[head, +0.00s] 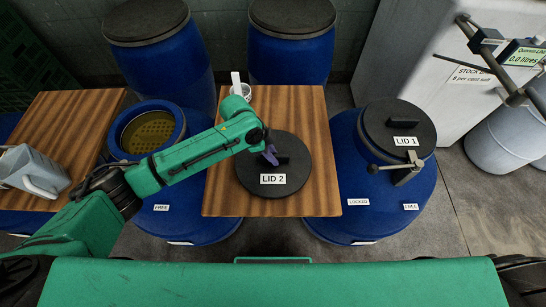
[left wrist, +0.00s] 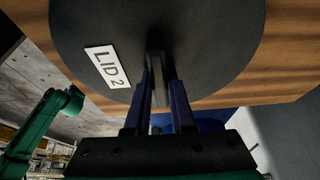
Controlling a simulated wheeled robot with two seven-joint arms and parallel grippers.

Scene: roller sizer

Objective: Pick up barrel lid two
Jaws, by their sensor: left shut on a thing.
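Barrel lid two (head: 258,190) is a black round disc with a white "LID 2" label and a raised handle. It lies on the wooden table in the head view and also shows in the left wrist view (left wrist: 225,50). My left gripper (head: 270,153) reaches over the table from the left. In the left wrist view its purple fingers (left wrist: 160,92) are shut on the lid's handle (left wrist: 155,58), one on each side. I cannot tell whether the lid is clear of the table. My right gripper is not in view.
The wooden table (head: 221,189) stands between an open blue barrel (head: 188,216) and a blue barrel (head: 338,190) covered by LID 1 (head: 400,118). A grey jug (head: 35,167) is on a left table. Closed barrels stand behind.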

